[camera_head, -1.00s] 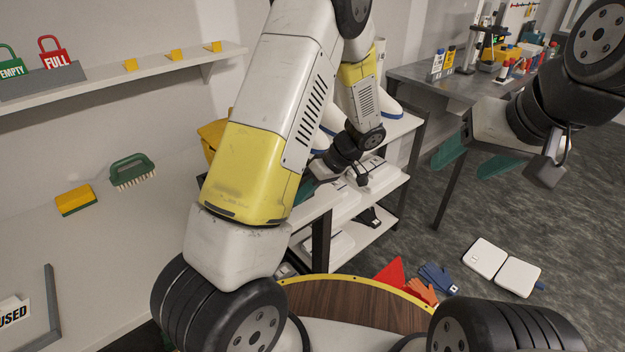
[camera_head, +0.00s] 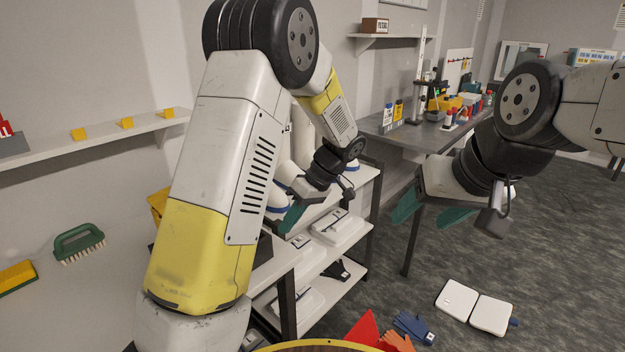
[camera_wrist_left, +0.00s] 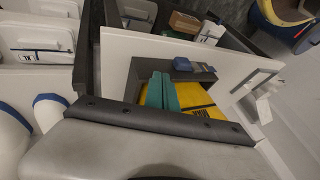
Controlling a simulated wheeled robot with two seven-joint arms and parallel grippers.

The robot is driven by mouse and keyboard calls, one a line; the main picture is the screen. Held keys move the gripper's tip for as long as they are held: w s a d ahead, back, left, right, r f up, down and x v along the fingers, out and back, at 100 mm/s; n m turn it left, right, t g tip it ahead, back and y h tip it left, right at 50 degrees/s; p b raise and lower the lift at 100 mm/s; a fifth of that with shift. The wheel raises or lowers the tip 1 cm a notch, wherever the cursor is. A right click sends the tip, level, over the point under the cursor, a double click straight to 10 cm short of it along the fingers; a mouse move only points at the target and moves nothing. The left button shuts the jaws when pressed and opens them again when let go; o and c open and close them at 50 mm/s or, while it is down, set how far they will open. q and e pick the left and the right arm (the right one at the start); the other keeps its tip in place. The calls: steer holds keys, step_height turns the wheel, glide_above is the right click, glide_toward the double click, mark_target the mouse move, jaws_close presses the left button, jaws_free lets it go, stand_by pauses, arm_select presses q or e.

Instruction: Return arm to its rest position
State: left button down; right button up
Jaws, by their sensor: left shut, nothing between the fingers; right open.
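My left arm (camera_head: 215,185) is white and yellow and fills the left middle of the head view. It bends at an elbow high up and comes down to my left gripper (camera_head: 291,217), which has teal fingers. In the left wrist view those fingers (camera_wrist_left: 160,92) lie side by side, shut and empty, above a yellow surface with dark lettering (camera_wrist_left: 200,105). My right gripper (camera_head: 432,213) hangs at the right of the head view with its two teal fingers apart and nothing between them.
A white shelf rack (camera_head: 318,262) with flat white devices stands behind my left gripper. A grey bench (camera_head: 425,137) with bottles is at the back. A green brush (camera_head: 78,243) and a yellow block (camera_head: 15,277) are at left. Gloves (camera_head: 412,325) and white pads (camera_head: 476,306) lie on the floor.

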arm_select(q)
steer(key=s+a+r+m+t+h, duration=0.3)
steer(key=s+r+m+t+h, duration=0.5)
steer(key=s+r, duration=0.9)
steer(key=shift+s+m+h, duration=0.3)
steer(key=shift+s+m, duration=0.7)
steer(key=shift+m, duration=0.8)
